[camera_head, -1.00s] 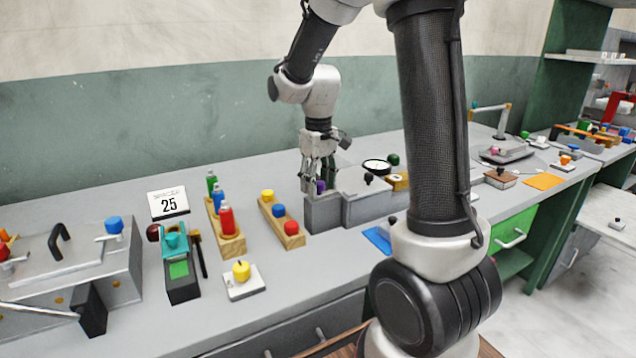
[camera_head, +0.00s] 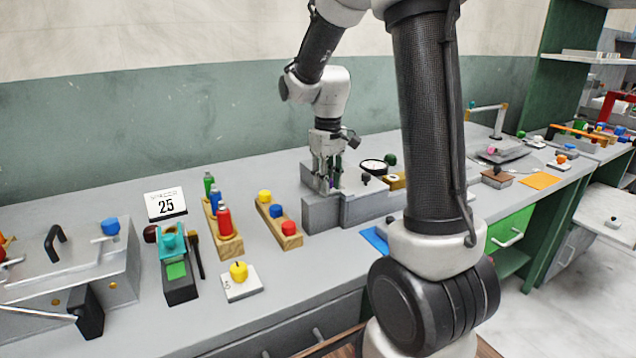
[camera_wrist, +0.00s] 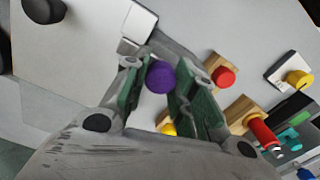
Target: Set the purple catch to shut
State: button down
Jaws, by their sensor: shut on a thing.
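The purple catch (camera_wrist: 160,77) has a round purple knob, seen in the wrist view between the two green-padded fingers of my gripper (camera_wrist: 158,90). The fingers are closed about the knob. In the head view my gripper (camera_head: 327,184) points down over the grey press block (camera_head: 322,215). Only a sliver of the purple knob (camera_head: 331,183) shows there, mostly hidden by the fingers. I cannot tell the catch's exact position on the block.
A round dial (camera_head: 373,166) and a black knob (camera_head: 365,179) stand just right of my gripper. A wooden block with coloured knobs (camera_head: 278,225) and a bottle rack (camera_head: 223,235) stand to the left. The bench front left is partly clear.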

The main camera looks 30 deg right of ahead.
jog(key=shift+d, duration=0.15)
jog(key=c, duration=1.1)
grip_release()
jog(key=shift+d, duration=0.15)
jog(key=shift+c, duration=0.2)
notch_tip(320, 180, up, 12)
